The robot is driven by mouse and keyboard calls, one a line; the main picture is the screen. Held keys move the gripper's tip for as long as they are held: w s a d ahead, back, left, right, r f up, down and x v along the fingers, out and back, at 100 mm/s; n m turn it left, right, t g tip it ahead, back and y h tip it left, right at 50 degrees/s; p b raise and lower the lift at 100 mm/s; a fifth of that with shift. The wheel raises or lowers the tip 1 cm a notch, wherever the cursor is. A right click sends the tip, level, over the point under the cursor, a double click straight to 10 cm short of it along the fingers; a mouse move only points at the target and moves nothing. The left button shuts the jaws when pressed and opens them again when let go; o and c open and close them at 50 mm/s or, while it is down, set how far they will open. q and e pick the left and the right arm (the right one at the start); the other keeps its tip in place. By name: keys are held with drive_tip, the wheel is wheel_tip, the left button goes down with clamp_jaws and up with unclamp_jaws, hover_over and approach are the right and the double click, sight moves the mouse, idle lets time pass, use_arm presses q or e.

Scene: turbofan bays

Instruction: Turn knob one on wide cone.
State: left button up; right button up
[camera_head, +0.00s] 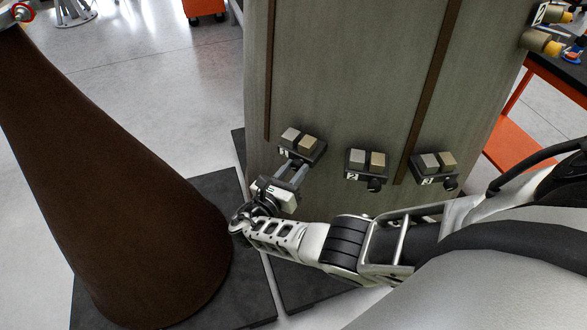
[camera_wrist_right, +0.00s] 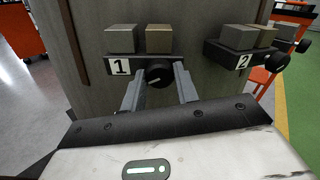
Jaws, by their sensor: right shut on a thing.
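The wide cone (camera_head: 345,60) is a large grey-brown body with dark vertical strips and a row of small numbered units low on its side. The unit labelled 1 (camera_head: 305,145) has two blocks on top, and it also shows in the right wrist view (camera_wrist_right: 120,67). Its round black knob (camera_wrist_right: 158,74) sits between the fingertips of my right gripper (camera_wrist_right: 159,80). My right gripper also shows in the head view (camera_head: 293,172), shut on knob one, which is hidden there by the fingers. My left gripper is not in view.
Unit 2 (camera_head: 366,164) and unit 3 (camera_head: 434,168), each with a black knob, sit to the right. A tall brown cone (camera_head: 110,190) stands close left of my right wrist. An orange-framed table (camera_head: 515,140) is at the right.

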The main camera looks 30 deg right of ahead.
idle(0.5)
drive_tip(key=o, duration=1)
